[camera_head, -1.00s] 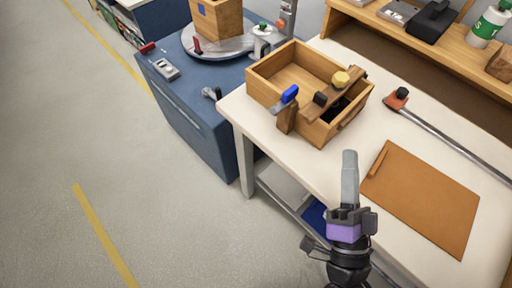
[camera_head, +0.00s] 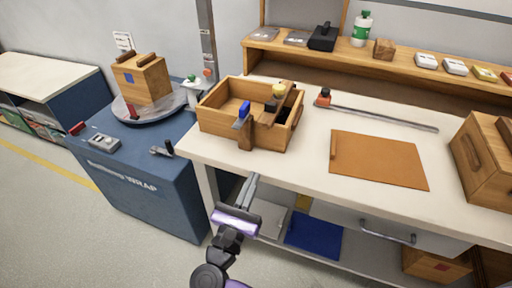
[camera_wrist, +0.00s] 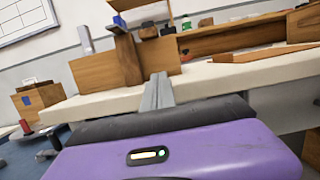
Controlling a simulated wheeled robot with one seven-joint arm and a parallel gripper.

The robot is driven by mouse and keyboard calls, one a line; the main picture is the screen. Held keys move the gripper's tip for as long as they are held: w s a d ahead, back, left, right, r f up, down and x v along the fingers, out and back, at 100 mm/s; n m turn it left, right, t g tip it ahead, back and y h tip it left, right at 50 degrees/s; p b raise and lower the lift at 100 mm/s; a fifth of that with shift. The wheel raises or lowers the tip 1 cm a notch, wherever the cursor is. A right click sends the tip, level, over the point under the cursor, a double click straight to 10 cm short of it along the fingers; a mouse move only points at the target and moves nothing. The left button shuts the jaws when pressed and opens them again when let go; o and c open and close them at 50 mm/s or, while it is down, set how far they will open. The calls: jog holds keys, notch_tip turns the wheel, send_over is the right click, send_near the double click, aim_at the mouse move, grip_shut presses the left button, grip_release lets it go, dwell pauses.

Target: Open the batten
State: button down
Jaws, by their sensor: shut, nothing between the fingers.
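An open-topped wooden box (camera_head: 213,122) stands on the white workbench (camera_head: 305,160). A wooden upright (camera_head: 246,136) with a blue piece (camera_head: 244,109) stands at the box's front. In the wrist view the upright (camera_wrist: 127,60) and blue piece (camera_wrist: 119,21) are left of the fingertips. My gripper (camera_head: 249,182) is shut and empty, in front of the bench edge, below and apart from the box. The bar's underside is hidden.
A blue cabinet (camera_head: 150,190) with a turntable (camera_head: 150,108) and wooden crate (camera_head: 143,79) stands left. A brown mat (camera_head: 380,160) and a long rod with a red-and-black end (camera_head: 380,118) lie right of the box. A shelf (camera_head: 400,67) runs behind.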

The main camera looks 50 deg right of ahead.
jog(key=p+x, duration=0.2)
jog(key=x, duration=0.7)
jog(key=shift+d+r, duration=0.15)
jog(key=shift+d, duration=0.1)
jog(key=r, duration=0.1)
jog(key=r+p, duration=0.1)
jog(key=r, duration=0.1)
jog(key=shift+w+d, duration=0.15)
jog(key=shift+d, duration=0.1)
jog(key=shift+r+p, duration=0.3)
jog(key=shift+r, duration=0.2)
